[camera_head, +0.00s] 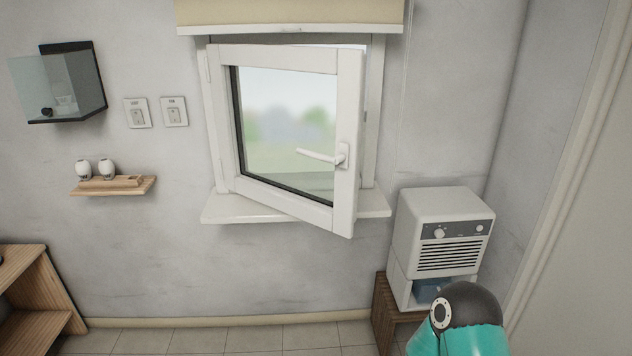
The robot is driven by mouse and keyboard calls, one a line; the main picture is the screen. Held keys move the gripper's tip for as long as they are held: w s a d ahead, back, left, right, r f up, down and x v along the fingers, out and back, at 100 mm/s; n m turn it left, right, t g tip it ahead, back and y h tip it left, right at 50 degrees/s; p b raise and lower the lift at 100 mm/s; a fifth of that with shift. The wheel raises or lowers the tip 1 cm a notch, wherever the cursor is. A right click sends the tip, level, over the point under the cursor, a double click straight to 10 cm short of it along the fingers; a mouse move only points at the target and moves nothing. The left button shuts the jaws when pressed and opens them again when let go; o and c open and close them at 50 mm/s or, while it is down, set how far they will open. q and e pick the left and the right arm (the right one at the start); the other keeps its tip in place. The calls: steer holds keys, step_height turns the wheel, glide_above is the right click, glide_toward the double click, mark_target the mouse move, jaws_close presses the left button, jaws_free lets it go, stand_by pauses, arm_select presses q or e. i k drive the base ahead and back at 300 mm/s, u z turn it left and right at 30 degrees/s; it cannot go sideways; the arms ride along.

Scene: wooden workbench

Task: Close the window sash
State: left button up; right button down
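The white window sash (347,190) stands ajar in the middle of the camera_head view. It is hinged on its left side, and its right edge is swung out from the wall into the room. Its white handle (322,157) sits on the right stile and points left, roughly level. The window frame (374,110) shows behind the sash on the right, with a gap between them. Part of my own arm, teal and dark grey, shows at the bottom right in front of the white appliance. Neither gripper is in view.
A window sill (235,210) juts out below the sash, and a rolled beige blind (290,12) hangs above. A white appliance (450,205) stands on a wooden stand at the right. A small shelf (112,186) and a glass-fronted box (75,82) are on the left wall.

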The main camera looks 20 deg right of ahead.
mark_target(338, 215)
steer(key=u, duration=0.1)
steer(key=i, duration=1)
steer(key=z, duration=0.05)
